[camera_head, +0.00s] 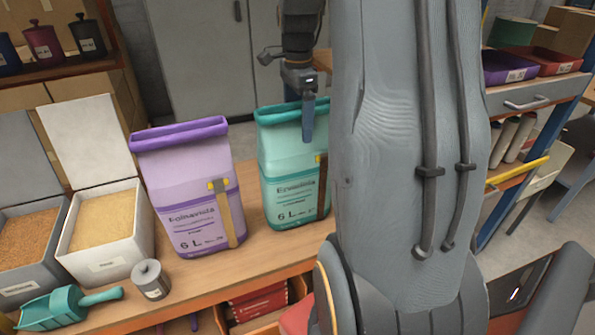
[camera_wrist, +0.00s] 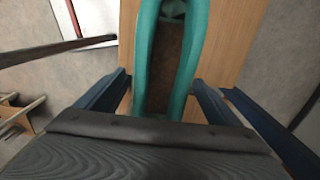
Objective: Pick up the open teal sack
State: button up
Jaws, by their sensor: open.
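The teal sack (camera_head: 290,190) stands upright on the wooden bench, partly hidden by my arm at its right. In the wrist view its rolled teal rim (camera_wrist: 149,55) is open, with a brown inside showing. My gripper (camera_head: 308,118) is at the sack's top, pointing down, with one finger in front of the upper front face. In the wrist view my gripper (camera_wrist: 160,85) is open, one dark blue finger on each side of the sack's mouth. I cannot tell whether the fingers touch it.
A purple sack (camera_head: 190,190) stands close on the left. Further left are two open bins of grain (camera_head: 105,235), a teal scoop (camera_head: 65,306) and a small grey lidded canister (camera_head: 151,280). A shelf rack with trays (camera_head: 530,95) stands at the right.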

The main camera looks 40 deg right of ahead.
jog(key=shift+f, duration=1)
jog(key=shift+f, duration=0.25)
jog(key=shift+c, duration=0.4)
jog(key=c, duration=2)
jog(key=shift+r, duration=0.15)
jog(key=shift+w+r+b, duration=0.1)
jog(key=shift+r+b, duration=0.6)
jog(key=shift+r, duration=1.2)
jog(key=s+a+b, duration=0.2)
jog(key=s, duration=0.6)
jog(key=s+a+b, duration=0.2)
jog(key=s, duration=0.7)
jog(key=shift+s+a, duration=0.25)
